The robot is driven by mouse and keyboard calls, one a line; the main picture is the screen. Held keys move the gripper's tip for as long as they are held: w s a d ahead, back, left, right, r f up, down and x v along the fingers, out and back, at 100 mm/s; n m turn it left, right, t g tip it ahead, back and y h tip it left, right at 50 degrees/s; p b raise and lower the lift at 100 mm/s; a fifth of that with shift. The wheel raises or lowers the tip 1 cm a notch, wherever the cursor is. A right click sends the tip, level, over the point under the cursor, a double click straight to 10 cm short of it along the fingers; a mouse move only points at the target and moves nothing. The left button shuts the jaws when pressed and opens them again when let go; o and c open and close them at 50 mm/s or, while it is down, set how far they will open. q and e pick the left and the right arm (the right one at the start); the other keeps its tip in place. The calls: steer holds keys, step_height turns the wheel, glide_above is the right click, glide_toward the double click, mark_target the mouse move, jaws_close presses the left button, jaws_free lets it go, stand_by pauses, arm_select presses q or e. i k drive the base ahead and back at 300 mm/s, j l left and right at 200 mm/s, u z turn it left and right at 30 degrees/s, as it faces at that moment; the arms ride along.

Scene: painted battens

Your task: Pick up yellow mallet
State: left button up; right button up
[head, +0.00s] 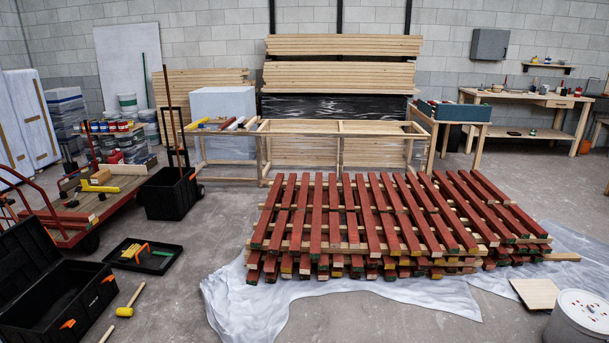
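The yellow mallet (124,311) lies on the concrete floor at the lower left in the head view. Its yellow head is toward me and its pale wooden handle points away, up and to the right. It lies just right of the open black toolbox (38,284), apart from it. Neither of my grippers shows in this view.
A black tray (169,263) with tools lies just beyond the mallet. A pale handle-like piece (107,334) is cut off at the bottom edge. Red battens (375,215) are stacked over plastic sheeting (250,305). A flatbed cart (75,237) stands left. Floor right of the mallet is clear.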

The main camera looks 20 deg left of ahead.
mark_target(128, 311)
steer(key=i+j+u, duration=0.2)
steer(key=i+u, duration=0.2)
steer(key=i, duration=0.35)
steer(key=i+u, duration=0.4)
steer(key=i, duration=0.3)
steer(key=i+l+u, duration=0.25)
steer(key=i+u, duration=0.15)
steer(key=i, duration=0.35)
steer(key=i+j+u, duration=0.1)
steer(key=i+u, duration=0.65)
steer(key=i, duration=0.15)
steer(key=i+l+u, duration=0.2)
steer(key=i+u, duration=0.15)
steer(key=i+l+u, duration=0.75)
steer(key=i, duration=0.15)
